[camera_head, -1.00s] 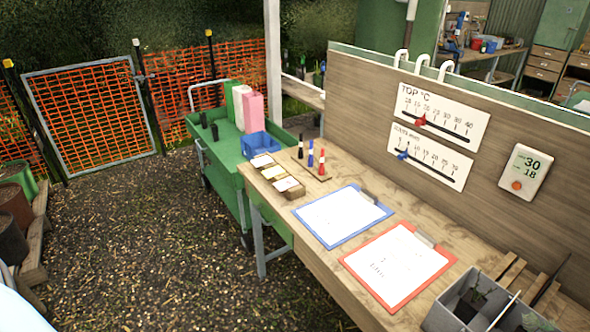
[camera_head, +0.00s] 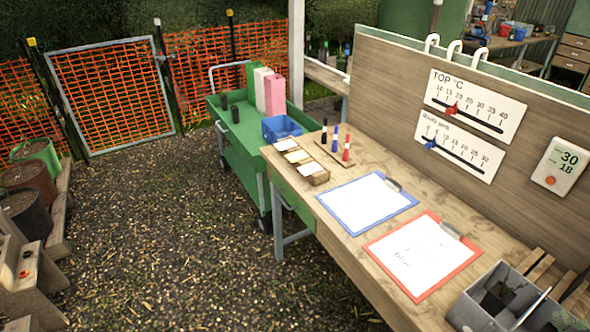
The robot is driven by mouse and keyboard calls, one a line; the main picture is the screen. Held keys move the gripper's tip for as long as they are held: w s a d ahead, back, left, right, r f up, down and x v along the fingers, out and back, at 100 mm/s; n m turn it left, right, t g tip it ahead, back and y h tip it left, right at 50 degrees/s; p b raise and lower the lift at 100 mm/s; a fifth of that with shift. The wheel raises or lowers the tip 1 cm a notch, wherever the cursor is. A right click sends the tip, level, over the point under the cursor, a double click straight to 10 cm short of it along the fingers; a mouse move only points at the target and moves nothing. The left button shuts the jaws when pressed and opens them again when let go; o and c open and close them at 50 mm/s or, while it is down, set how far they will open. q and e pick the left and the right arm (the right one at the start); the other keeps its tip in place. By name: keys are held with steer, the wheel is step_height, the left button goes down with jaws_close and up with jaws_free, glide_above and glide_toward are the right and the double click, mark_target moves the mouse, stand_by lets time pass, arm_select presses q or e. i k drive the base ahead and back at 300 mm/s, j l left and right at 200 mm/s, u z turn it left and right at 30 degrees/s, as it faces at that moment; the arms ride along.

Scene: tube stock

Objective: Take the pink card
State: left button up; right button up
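No plainly pink card can be made out. An upright pink block or folder (camera_head: 275,96) stands in the green cart (camera_head: 240,150), beside a white one (camera_head: 262,88) and a partly hidden green one. A small wooden card box (camera_head: 313,177) on the bench holds pale cards in several compartments; their tints are too faint to tell. Neither of my grippers is in view.
The wooden bench (camera_head: 345,243) carries a blue clipboard (camera_head: 366,203), a red clipboard (camera_head: 422,256), a pen stand (camera_head: 333,157) and a grey crate (camera_head: 470,310). A blue bin (camera_head: 281,128) sits in the cart. The gravel ground (camera_head: 170,240) to the left is open.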

mark_target(313, 167)
steer(key=i+j+u, duration=0.5)
steer(key=i+u, duration=0.15)
steer(key=i, duration=0.2)
steer(key=i+j+u, duration=0.15)
steer(key=i+u, duration=0.15)
steer(key=i, duration=0.4)
steer(key=i+u, duration=0.3)
steer(key=i, duration=0.45)
steer(key=i+z, duration=0.4)
steer(key=i+j+z, duration=0.2)
steer(key=z, duration=0.2)
steer(key=i+j+z, duration=0.25)
steer(key=z, duration=0.15)
steer(key=i+j+z, duration=0.1)
steer(key=z, duration=0.4)
steer(key=i+j+z, duration=0.15)
steer(key=z, duration=0.3)
steer(key=i+j+z, duration=0.15)
steer(key=z, duration=0.35)
steer(key=j+z, duration=0.25)
steer(key=z, duration=0.25)
steer(key=i+j+z, duration=0.1)
steer(key=j+z, duration=0.2)
steer(key=z, duration=0.2)
steer(key=j+z, duration=0.2)
steer(key=z, duration=0.25)
